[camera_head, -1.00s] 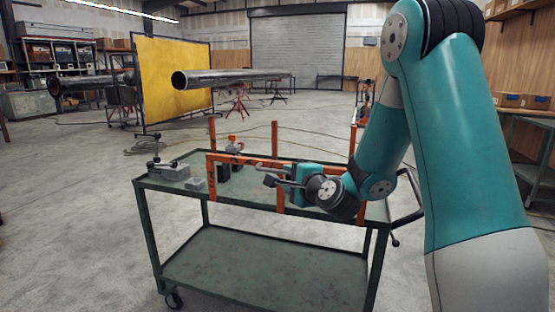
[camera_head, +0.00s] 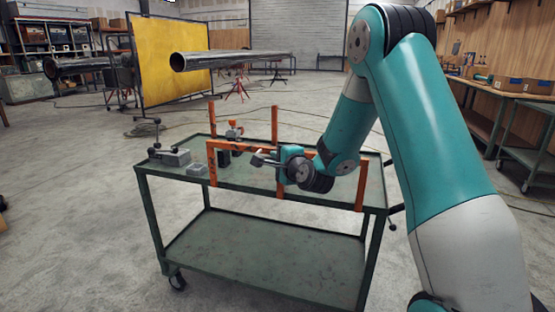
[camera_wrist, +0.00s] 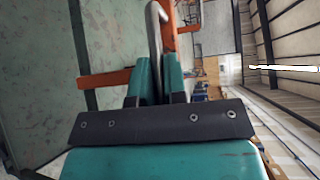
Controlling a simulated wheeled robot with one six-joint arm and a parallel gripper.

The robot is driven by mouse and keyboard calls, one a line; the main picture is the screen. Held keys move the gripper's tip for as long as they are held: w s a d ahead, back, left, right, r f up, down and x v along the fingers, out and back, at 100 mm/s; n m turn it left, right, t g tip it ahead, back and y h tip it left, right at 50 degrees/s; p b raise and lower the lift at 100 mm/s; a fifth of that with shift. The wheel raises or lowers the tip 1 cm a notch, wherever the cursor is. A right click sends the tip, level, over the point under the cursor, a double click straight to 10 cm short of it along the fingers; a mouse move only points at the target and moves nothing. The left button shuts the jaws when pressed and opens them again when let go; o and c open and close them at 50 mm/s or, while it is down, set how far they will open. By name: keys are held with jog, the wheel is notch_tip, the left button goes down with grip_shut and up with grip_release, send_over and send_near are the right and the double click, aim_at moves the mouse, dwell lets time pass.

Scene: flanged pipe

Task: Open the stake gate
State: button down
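The orange stake gate (camera_head: 225,157) stands upright along the near long side of the green cart (camera_head: 165,181). Its top rail runs right behind my arm. A bent grey metal bar (camera_wrist: 157,30) sits between the teal fingers of my gripper (camera_wrist: 159,78); they appear closed on it. In the head view my gripper (camera_head: 265,160) is at the gate's middle post (camera_head: 280,183), near rail height. Orange rails show beyond the fingers in the wrist view. My fingers and forearm hide the bar's lower part and some of the gate.
A grey vise-like tool (camera_head: 171,157) and a small grey block (camera_head: 196,169) lie on the cart's left end. Orange posts (camera_head: 275,125) stand at the cart's far side. A pipe (camera_head: 215,60) and yellow screen (camera_head: 172,72) are behind.

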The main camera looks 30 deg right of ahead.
jog(key=a+b, duration=0.1)
jog(key=b, duration=0.1)
jog(key=s+f+n+t+b, duration=0.1)
jog(key=b, duration=0.1)
jog(key=shift+s+a, duration=0.2)
jog(key=shift+a, duration=0.15)
jog(key=c, duration=1.2)
grip_release()
jog(key=shift+o, duration=0.2)
